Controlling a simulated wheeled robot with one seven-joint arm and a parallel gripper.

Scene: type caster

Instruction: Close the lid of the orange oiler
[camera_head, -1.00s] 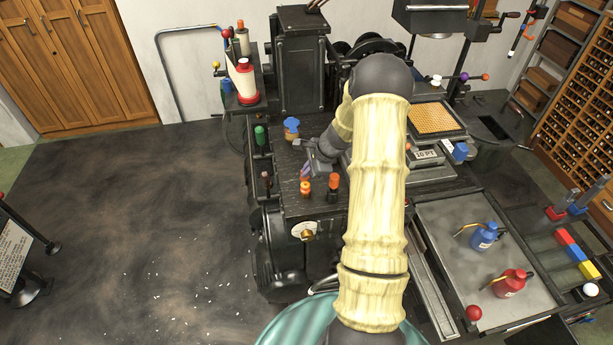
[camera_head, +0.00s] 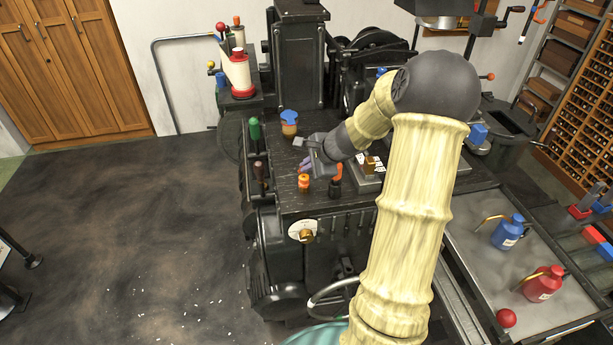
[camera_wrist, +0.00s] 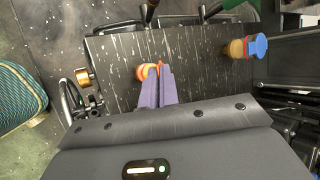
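The orange oiler (camera_head: 304,182) is a small orange cup on the near left part of the dark speckled bench top. In the wrist view it (camera_wrist: 146,71) shows just beyond my fingertips, with a thin upright orange piece beside it, partly hidden by the fingers; I cannot tell the lid's exact angle. My gripper (camera_head: 303,166) reaches in from the right, just behind the oiler. In the wrist view its purple fingers (camera_wrist: 158,72) lie side by side, looking shut with nothing visible between them. They overlap the oiler in the picture; contact is unclear.
A blue-lidded oiler (camera_head: 289,124) stands farther back on the bench top (camera_head: 275,158). An orange-topped dark handle (camera_head: 336,178) stands right of the orange oiler. A green handle (camera_head: 255,130) is at the left edge. Blue (camera_head: 509,232) and red (camera_head: 543,284) cans stand on a tray at right.

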